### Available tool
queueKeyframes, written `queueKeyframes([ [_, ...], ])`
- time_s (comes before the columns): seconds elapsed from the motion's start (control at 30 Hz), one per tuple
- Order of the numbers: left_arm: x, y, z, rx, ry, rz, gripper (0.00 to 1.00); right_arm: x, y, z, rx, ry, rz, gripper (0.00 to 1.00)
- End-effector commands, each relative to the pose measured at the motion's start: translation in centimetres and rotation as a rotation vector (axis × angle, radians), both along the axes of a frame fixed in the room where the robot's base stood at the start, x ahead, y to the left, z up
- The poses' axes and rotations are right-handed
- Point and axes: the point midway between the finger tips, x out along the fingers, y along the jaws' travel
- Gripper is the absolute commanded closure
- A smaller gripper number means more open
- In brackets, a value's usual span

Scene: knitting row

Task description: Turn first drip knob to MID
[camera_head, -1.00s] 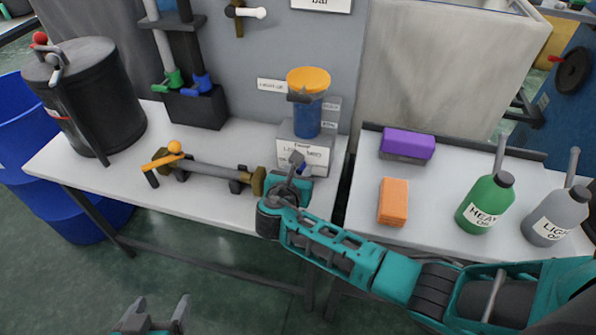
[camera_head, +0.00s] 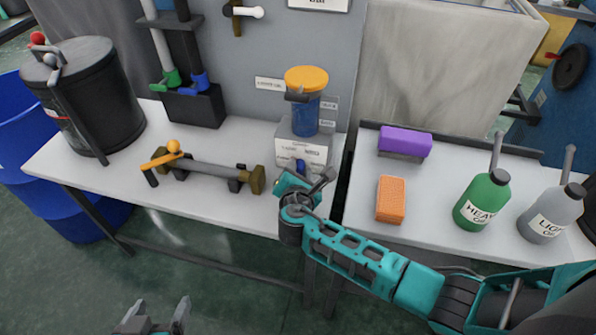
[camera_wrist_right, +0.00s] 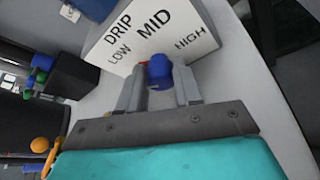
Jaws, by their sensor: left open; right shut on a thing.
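A white drip box (camera_head: 287,152) stands on the left bench below a blue cup with an orange lid. Its sloped face (camera_wrist_right: 113,45) reads DRIP, LOW, MID and HIGH. The blue knob (camera_wrist_right: 159,70) sits below MID, with a small red mark at its left side toward LOW; its exact setting is hard to tell. My right gripper (camera_wrist_right: 158,80) is shut on the knob, one finger on each side. In the head view, my right gripper (camera_head: 301,172) is at the box front. My left gripper (camera_head: 151,314) is open and empty, low in front of the bench.
A clamp-like bar tool (camera_head: 205,173) lies on the left bench, beside a black pot (camera_head: 90,95). The right bench holds a purple block (camera_head: 405,141), an orange block (camera_head: 391,199), a green oil bottle (camera_head: 482,203) and a grey one (camera_head: 551,213).

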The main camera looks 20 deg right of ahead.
Motion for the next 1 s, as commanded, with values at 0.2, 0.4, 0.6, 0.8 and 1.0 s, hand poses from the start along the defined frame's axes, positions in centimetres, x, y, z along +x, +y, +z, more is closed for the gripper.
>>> queueKeyframes([
  [0.2,0.31,-0.55,0.42,-0.009,-0.009,-0.009,0.21,-0.08,-0.05,-0.15,0.047,-0.031,0.001,0.97],
  [0.4,0.47,-0.59,0.55,-0.010,-0.013,-0.010,0.21,-0.07,-0.06,-0.10,0.057,-0.038,0.000,0.97],
  [0.6,0.45,-0.51,0.48,-0.008,-0.013,-0.010,0.21,-0.07,-0.06,-0.09,0.057,-0.038,0.000,0.97],
  [0.8,0.43,-0.29,0.36,-0.002,-0.011,-0.010,0.21,-0.06,-0.05,-0.09,0.057,-0.038,0.000,0.53],
  [1.0,0.44,-0.15,0.31,0.000,-0.012,-0.009,0.21,-0.05,-0.05,-0.08,0.056,-0.038,0.000,0.41],
])
